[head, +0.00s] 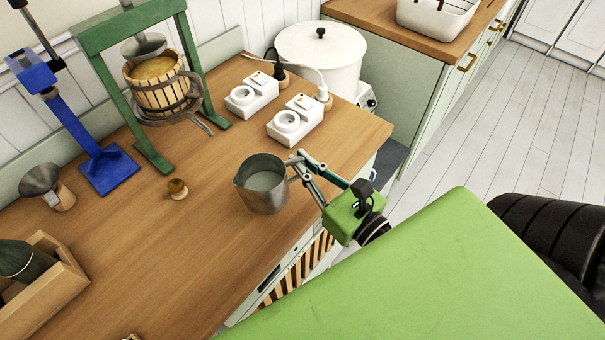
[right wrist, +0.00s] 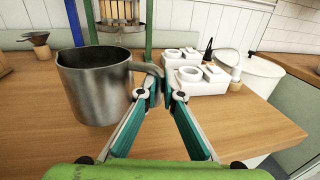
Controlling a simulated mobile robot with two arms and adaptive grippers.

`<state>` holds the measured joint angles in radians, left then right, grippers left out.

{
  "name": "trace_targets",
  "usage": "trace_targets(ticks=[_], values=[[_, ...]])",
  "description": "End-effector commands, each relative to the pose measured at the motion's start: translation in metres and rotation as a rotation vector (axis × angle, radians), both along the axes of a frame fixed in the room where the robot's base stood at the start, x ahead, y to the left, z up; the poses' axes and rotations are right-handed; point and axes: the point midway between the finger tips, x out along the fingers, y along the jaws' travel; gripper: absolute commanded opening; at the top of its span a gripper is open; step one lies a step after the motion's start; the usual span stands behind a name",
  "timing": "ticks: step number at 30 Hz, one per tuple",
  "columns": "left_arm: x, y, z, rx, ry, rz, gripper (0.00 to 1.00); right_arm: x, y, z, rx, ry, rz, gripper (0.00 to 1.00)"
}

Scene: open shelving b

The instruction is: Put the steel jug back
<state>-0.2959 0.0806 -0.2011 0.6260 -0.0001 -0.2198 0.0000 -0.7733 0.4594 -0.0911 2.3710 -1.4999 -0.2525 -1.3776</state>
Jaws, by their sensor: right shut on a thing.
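The steel jug (head: 266,196) is a grey metal jug with a spout at the left and a handle at the right. It is upright at the front edge of the wooden counter and its inside looks pale. It also shows large in the right wrist view (right wrist: 96,92). My right gripper (head: 296,165) is shut on the jug's handle, on the jug's right side. The fingers also show in the right wrist view (right wrist: 163,88). I cannot tell whether the jug's base touches the counter. My left gripper is not in view.
Two white socket-like units (head: 294,122) stand behind the jug. A green press with a slatted basket (head: 158,88), a blue stand (head: 108,170), a funnel (head: 45,184) and a small brown knob (head: 177,189) are to the left. A wooden box (head: 50,290) is front left. The counter (head: 160,255) is bare front left of the jug.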

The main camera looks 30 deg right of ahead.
Motion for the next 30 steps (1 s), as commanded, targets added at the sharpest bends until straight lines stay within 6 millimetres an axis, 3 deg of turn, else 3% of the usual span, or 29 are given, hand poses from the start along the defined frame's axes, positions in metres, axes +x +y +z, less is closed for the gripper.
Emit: trace_targets(ticks=[9, 15, 27, 30], values=[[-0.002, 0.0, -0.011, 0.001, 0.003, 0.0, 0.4, 0.019, -0.009, -0.025, 0.0, -0.003, 0.001, 0.0], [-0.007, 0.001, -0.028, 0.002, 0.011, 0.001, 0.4, 0.017, -0.008, -0.051, 0.0, -0.001, 0.001, 0.0], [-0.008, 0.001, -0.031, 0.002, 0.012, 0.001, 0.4, 0.017, -0.008, -0.055, 0.002, -0.002, 0.0, 0.0], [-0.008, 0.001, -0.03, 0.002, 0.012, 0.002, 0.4, 0.016, -0.008, -0.055, 0.001, 0.0, 0.0, 0.23]])
